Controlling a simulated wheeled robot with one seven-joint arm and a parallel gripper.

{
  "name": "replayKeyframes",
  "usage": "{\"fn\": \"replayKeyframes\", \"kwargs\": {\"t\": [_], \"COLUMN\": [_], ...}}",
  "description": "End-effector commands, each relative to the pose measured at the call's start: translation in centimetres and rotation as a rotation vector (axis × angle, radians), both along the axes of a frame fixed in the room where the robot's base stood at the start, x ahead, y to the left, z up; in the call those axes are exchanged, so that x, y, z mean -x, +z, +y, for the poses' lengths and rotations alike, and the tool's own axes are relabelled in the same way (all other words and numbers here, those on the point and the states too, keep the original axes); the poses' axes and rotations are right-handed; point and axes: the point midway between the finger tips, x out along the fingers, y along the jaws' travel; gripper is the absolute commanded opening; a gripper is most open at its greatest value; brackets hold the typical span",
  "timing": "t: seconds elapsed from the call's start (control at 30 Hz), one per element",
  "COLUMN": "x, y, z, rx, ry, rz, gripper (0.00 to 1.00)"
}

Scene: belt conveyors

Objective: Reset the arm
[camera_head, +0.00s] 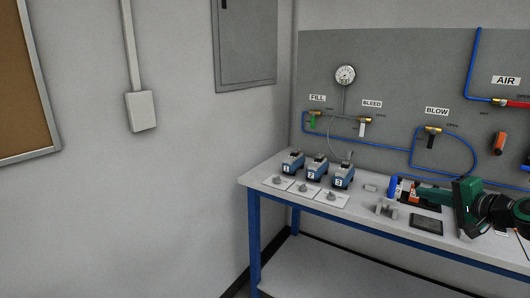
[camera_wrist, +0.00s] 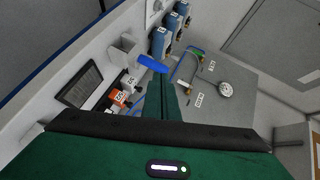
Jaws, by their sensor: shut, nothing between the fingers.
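My gripper (camera_head: 440,195) is at the right of the head view, over the right part of the workbench, with its green hand turned toward the left. In the wrist view its dark green fingers (camera_wrist: 168,90) are together, with nothing seen between them. A blue cylindrical piece (camera_head: 392,187) lies beyond the fingers; it also shows in the wrist view (camera_wrist: 152,63), close to the fingertips in the picture. I cannot tell whether they touch. An orange piece (camera_wrist: 118,97) is beside it to the left.
The white-topped workbench (camera_head: 270,180) has blue legs. Several numbered blue devices (camera_head: 317,167) stand at its left end. A dark tablet (camera_head: 426,223) lies near the front edge. Behind is a grey panel (camera_head: 400,70) with blue tubing, valves and a gauge (camera_head: 345,75).

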Motion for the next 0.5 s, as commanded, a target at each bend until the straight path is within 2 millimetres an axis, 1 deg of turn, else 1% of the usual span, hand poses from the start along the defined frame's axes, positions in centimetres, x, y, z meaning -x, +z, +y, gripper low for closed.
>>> {"fn": "replayKeyframes", "kwargs": {"t": [0.03, 0.17, 0.27, 0.37, 0.4, 0.47, 0.5], "x": [0.3, 1.9, 3.8, 6.9, 8.5, 10.9, 12.6], "y": [-0.4, -2.1, -3.7, -5.4, -6.0, -6.7, -7.1], "z": [0.9, 2.8, 4.3, 5.6, 5.9, 6.0, 6.1], "rx": [0.034, 0.141, 0.244, 0.366, 0.415, 0.48, 0.52], "ry": [0.024, 0.087, 0.147, 0.214, 0.241, 0.274, 0.294], "rz": [0.027, 0.117, 0.212, 0.336, 0.39, 0.472, 0.525], "gripper": [0.0, 0.0, 0.0, 0.0, 0.0, 0.0, 0.0]}}
